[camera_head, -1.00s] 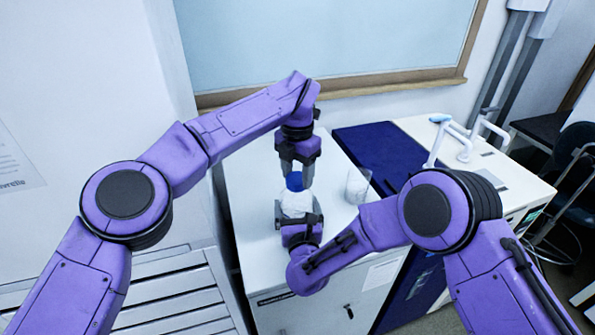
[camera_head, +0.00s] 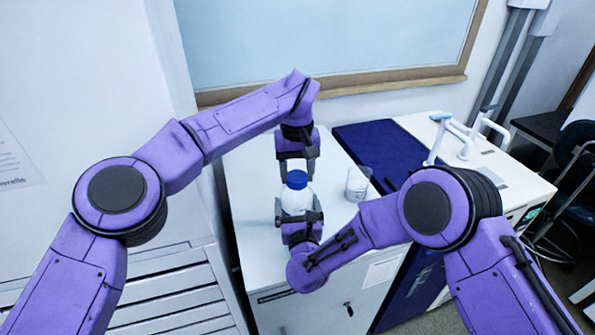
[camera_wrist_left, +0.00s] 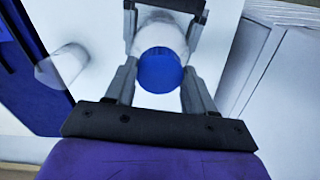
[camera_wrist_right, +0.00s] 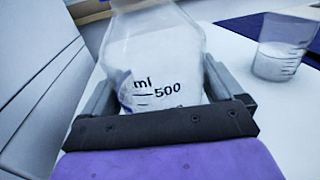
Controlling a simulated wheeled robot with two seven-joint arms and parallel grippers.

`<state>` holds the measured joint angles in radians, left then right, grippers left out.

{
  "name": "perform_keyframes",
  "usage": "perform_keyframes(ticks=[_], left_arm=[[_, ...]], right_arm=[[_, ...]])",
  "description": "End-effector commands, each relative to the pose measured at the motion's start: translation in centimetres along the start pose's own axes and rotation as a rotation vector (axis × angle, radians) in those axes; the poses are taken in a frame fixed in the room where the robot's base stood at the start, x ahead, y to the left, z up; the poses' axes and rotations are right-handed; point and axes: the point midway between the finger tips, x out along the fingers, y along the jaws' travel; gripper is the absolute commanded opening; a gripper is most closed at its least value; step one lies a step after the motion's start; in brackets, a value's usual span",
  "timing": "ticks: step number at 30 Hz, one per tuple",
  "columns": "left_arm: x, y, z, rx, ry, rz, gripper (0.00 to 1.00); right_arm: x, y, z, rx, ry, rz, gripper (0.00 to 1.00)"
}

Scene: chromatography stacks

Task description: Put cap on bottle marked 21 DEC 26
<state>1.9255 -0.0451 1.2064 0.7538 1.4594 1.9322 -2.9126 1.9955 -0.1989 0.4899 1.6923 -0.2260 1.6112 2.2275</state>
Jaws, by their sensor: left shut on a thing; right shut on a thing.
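A white bottle (camera_head: 296,203) stands upright above the cabinet top, with a blue cap (camera_head: 297,180) at its mouth. My left gripper (camera_head: 297,164) comes from behind and above, shut on the cap. In the left wrist view the cap (camera_wrist_left: 160,70) lies between its fingers (camera_wrist_left: 158,88), over the bottle (camera_wrist_left: 158,40). My right gripper (camera_head: 298,217) is shut on the bottle's body from the front. In the right wrist view the bottle (camera_wrist_right: 155,65) shows "ml" and "500" marks between the fingers. No date is readable, and the threads are hidden.
A clear beaker (camera_head: 357,184) with whitish contents stands right of the bottle on the white cabinet top (camera_head: 250,185). A dark blue surface (camera_head: 375,150) and a white counter with taps (camera_head: 455,140) lie further right. A wall and window frame are behind.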

Motion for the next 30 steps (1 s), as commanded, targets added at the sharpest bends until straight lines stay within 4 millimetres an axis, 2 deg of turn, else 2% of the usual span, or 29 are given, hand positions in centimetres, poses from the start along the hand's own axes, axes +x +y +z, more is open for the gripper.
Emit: perform_keyframes(ticks=[5,6,8,17,24,30], left_arm=[[-0.1,0.0,0.0,-0.002,0.001,0.001,0.25],[-0.1,0.0,0.0,-0.002,0.001,0.001,0.64],[-0.1,0.0,0.0,-0.003,0.001,0.001,0.79],[-0.3,0.0,0.0,-0.004,0.001,0.001,0.79],[-3.6,-0.1,0.0,-0.006,0.006,-0.002,0.79],[-4.5,-0.1,0.1,-0.007,0.004,0.003,0.79]], right_arm=[[0.0,0.0,-0.1,-0.001,0.002,0.001,0.09],[0.0,0.0,-0.1,-0.001,0.002,0.001,0.09],[0.0,0.0,-0.1,-0.001,0.002,0.001,0.09],[0.0,0.0,-0.1,-0.001,0.002,0.001,0.09],[0.0,0.0,-0.1,-0.001,0.002,0.001,0.09],[0.0,0.0,-0.1,-0.001,0.002,0.001,0.09]])
